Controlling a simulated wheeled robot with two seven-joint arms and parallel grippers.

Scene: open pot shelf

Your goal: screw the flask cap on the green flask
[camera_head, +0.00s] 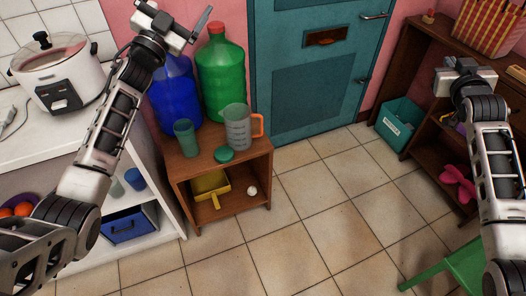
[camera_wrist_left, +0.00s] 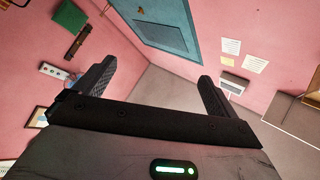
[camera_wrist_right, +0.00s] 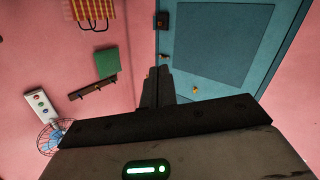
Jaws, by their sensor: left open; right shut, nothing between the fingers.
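The green flask (camera_head: 185,138) stands upright and open-topped on the low wooden shelf unit. A flat round green lid, which looks like the flask cap (camera_head: 224,154), lies on the same top to its right, apart from it. My left gripper (camera_head: 178,12) is raised high at the upper left, open and empty, well away from the flask. Its spread fingers show in the left wrist view (camera_wrist_left: 155,80). My right gripper (camera_head: 463,62) is at the far right, in front of the dark shelving, shut and empty. Its closed fingers show in the right wrist view (camera_wrist_right: 157,75).
A clear measuring jug (camera_head: 237,128) with an orange handle stands close behind the lid. A blue bottle (camera_head: 175,95) and a big green bottle (camera_head: 221,75) stand behind the flask. The tiled floor (camera_head: 310,220) is largely clear.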

